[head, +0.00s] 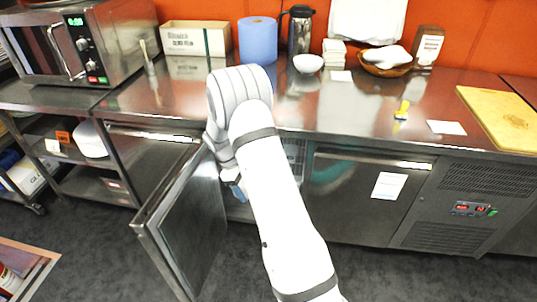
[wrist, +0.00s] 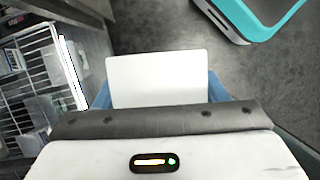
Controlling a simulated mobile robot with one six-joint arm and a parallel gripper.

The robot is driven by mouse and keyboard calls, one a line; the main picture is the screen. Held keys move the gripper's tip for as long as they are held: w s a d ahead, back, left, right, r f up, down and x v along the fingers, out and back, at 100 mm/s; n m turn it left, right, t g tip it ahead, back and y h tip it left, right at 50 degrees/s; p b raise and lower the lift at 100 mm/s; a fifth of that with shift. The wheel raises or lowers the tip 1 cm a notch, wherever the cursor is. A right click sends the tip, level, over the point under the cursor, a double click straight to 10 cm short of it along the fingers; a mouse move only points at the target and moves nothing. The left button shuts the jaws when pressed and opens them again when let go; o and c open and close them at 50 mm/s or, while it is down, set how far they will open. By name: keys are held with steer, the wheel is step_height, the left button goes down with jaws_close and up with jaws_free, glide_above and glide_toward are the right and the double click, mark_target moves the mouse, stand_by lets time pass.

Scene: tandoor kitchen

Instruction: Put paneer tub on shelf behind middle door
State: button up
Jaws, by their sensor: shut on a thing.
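My gripper (head: 236,190) hangs down in front of the counter, beside the open door, mostly hidden behind my arm in the head view. In the wrist view its blue fingers are shut on both sides of a white, flat-topped block, which I take to be the paneer tub (wrist: 155,79). The tub is hidden in the head view. The middle door (head: 190,225) stands wide open, its leaf swung out to the left. A wire shelf (wrist: 22,95) with pale items on it shows at the left of the wrist view; the tub is apart from it.
The right door (head: 370,190) with a white label is closed, and a control panel (head: 472,209) is further right. The steel counter (head: 330,105) above holds a blue roll (head: 257,42), a flask (head: 299,30) and a white bowl (head: 308,64). Grey floor is clear in front.

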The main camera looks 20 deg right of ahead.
steer(key=w+d+f+n+t+b, duration=0.4)
steer(key=w+d+f+n+b, duration=0.15)
steer(key=f+n+b, duration=0.4)
steer(key=w+d+f+n+t+b, duration=0.3)
steer(key=w+d+f+n+b, duration=0.25)
steer(key=f+n+b, duration=0.4)
steer(key=shift+n+y, duration=0.4)
steer(key=w+d+b, duration=0.1)
steer(key=w+d, duration=0.2)
steer(key=w, duration=0.2)
steer(key=w+d+b, duration=0.1)
steer(key=w+d, duration=0.2)
steer(key=w, duration=0.2)
steer(key=w+d+b, duration=0.1)
steer(key=w+d, duration=0.2)
steer(key=w, duration=0.2)
steer(key=shift+d+b, duration=0.35)
steer(key=shift+d, duration=0.05)
steer(key=shift+w+d+f, duration=0.1)
steer(key=shift+w+f, duration=0.05)
steer(key=shift+f, duration=0.05)
steer(key=shift+f+b, duration=0.45)
steer(key=shift+f, duration=0.1)
steer(key=o, duration=1.2)
steer(key=shift+c, duration=0.2)
